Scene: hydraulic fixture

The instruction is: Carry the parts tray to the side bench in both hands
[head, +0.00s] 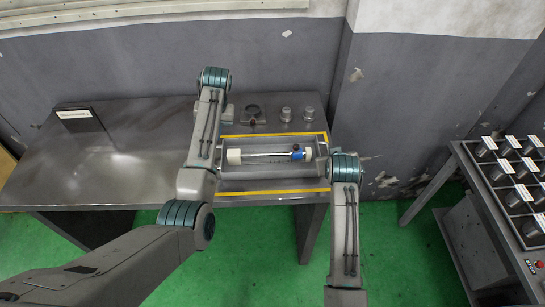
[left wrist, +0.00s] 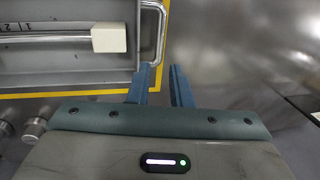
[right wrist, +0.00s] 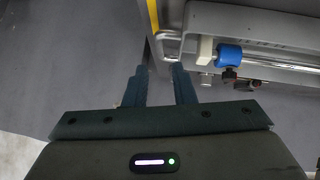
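The grey parts tray (head: 265,172) sits on the bench inside a yellow outline. It holds a metal rod (head: 265,155) with white end blocks and a blue collar (head: 297,154). In the left wrist view, my left gripper (left wrist: 161,67) is open at the tray's metal handle (left wrist: 162,30), fingertips by its near end. In the right wrist view, my right gripper (right wrist: 159,68) is open close to the other handle (right wrist: 168,45). I cannot tell whether either handle is between the fingers. In the head view both sets of fingers are hidden behind my arms.
The side bench (head: 462,165) at the right carries a rack of several cups (head: 503,170). Small metal parts (head: 286,114) stand behind the tray. A dark sign block (head: 78,118) stands on the bench's left side, which is mostly bare. Green floor lies between the benches.

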